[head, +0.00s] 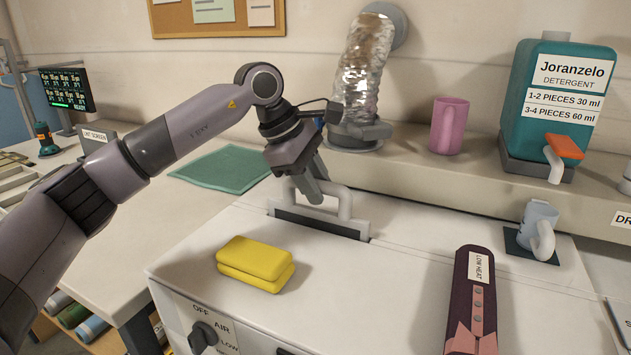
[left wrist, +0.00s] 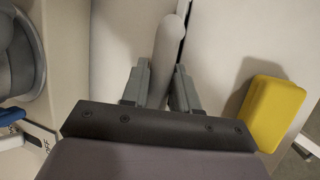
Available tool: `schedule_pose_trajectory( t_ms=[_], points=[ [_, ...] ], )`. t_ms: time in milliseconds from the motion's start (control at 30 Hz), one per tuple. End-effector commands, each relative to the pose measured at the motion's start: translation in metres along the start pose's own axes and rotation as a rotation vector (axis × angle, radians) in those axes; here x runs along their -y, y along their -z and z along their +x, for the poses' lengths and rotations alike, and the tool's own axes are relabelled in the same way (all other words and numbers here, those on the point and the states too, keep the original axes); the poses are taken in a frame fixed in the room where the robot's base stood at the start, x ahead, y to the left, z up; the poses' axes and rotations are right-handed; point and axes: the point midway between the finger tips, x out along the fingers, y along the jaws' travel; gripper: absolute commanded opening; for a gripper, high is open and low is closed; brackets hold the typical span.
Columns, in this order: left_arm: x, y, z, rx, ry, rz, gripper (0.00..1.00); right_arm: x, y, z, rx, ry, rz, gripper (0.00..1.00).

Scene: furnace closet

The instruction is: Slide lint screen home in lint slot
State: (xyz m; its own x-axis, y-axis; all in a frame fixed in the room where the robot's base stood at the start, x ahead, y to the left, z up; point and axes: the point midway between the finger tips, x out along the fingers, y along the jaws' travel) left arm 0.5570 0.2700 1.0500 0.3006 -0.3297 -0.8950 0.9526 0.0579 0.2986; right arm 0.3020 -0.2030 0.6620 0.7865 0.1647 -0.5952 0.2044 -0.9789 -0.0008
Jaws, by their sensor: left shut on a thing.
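The lint screen shows as a pale grey handle (head: 344,204) standing over the dark lint slot (head: 320,222) in the white dryer top. My left gripper (head: 312,190) comes down from above and is shut on the handle near its left part. In the left wrist view the pale handle bar (left wrist: 167,50) runs between the two fingers of the gripper (left wrist: 160,85). The screen panel below the handle is hidden, and I cannot tell how deep it sits. My right gripper is not in view.
Folded yellow cloths (head: 255,263) lie in front of the slot. A silver duct (head: 362,70), pink mug (head: 449,126) and detergent jug (head: 555,95) stand behind. A green cloth (head: 222,168) lies left.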

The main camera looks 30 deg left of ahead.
Motion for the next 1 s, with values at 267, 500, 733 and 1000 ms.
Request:
schedule_pose_trajectory(
  t_ms=[267,500,733,1000],
  points=[
    [0.002,0.003,0.007,0.0,-0.001,0.0,0.0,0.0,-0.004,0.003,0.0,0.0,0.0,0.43],
    [0.004,0.005,0.012,0.0,0.0,0.0,0.0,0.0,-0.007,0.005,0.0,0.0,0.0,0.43],
    [0.006,0.007,0.018,0.0,0.0,0.0,0.0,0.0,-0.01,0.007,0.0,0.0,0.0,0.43],
    [0.007,0.009,0.023,0.001,-0.001,0.0,0.32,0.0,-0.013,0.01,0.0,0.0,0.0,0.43]
  ],
)
